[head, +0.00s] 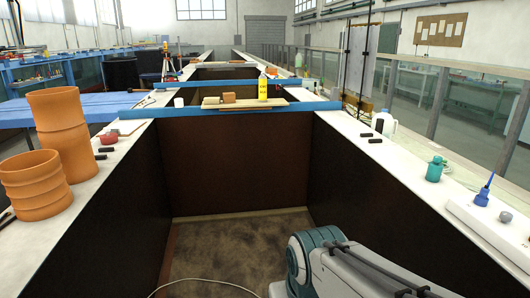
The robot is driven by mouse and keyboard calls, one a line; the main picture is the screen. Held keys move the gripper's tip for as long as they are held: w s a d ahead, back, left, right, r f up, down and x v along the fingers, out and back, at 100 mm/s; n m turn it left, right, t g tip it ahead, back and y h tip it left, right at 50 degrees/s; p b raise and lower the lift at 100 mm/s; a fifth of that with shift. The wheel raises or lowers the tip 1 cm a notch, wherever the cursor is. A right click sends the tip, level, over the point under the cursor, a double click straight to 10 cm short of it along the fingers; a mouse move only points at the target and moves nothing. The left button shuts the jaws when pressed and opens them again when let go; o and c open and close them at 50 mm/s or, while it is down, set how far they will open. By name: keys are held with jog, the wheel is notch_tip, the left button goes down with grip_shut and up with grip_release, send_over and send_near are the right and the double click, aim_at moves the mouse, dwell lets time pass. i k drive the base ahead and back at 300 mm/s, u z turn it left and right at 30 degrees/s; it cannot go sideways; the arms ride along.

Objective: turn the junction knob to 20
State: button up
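Part of my white and teal arm shows at the lower right, inside the channel. My gripper is not in view, so its fingers and anything in them are hidden.
The dark-walled channel floor (235,245) is open ahead, with a cable across it. A blue beam (225,111) crosses it, with a board and yellow bottle (263,88). Orange pipes (62,125) stand on the left ledge; a white jug (385,122) and blue bottle (484,190) on the right.

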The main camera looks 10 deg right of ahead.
aim_at(506, 217)
jog(key=z, duration=0.85)
jog(key=i, duration=0.9)
jog(key=z, duration=1.1)
jog(key=i, duration=0.2)
jog(key=z, duration=0.05)
